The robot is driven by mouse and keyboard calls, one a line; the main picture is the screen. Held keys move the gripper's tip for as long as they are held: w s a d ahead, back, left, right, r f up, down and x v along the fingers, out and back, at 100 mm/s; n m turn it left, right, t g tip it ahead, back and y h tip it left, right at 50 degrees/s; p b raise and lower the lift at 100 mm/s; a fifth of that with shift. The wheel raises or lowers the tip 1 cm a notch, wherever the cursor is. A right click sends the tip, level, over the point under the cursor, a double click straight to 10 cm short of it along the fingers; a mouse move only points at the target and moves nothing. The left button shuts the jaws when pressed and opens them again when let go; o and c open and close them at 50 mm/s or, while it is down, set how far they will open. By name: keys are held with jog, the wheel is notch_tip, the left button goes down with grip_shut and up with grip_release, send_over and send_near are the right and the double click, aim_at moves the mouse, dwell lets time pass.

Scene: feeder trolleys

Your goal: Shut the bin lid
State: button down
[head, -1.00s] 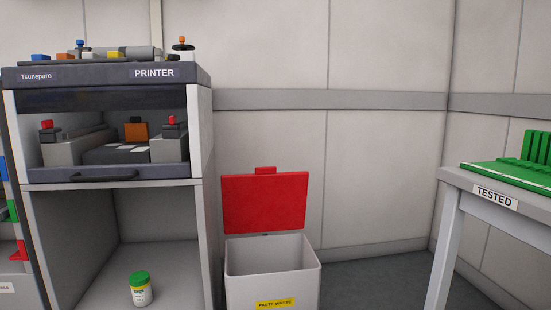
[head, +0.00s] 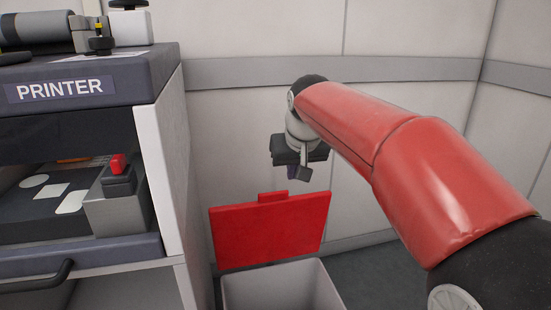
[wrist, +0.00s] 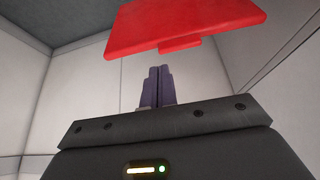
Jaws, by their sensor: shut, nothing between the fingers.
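The bin (head: 282,288) is a pale box standing open beside the printer cabinet. Its red lid (head: 270,232) stands raised at the back of the opening, with a small red tab on its top edge. My gripper (head: 298,174) hangs above and behind the lid's top edge in the head view, apart from it, fingers pointing down. In the wrist view my gripper (wrist: 158,84) shows its purple fingers together with nothing between them. The red lid (wrist: 185,25) is beyond the fingertips there, with a gap between. The bin's lower part is out of view.
The printer cabinet (head: 165,165) stands close on the left, with its handle (head: 40,285) sticking out at the front. The grey wall (head: 400,65) with a horizontal rail runs behind the bin. My red arm fills the right side. Dark floor shows right of the bin.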

jog(key=w+a+r+p, duration=0.2)
jog(key=w+a, duration=0.2)
jog(key=w, duration=0.1)
jog(key=b+x, duration=0.1)
jog(key=x, duration=0.9)
jog(key=shift+s+d+f, duration=0.1)
jog(key=shift+s+d, duration=0.1)
jog(key=shift+s, duration=0.75)
jog(key=shift+s+d, duration=0.15)
jog(key=shift+s, duration=0.8)
jog(key=shift+f+b, duration=0.1)
jog(key=shift+b, duration=0.3)
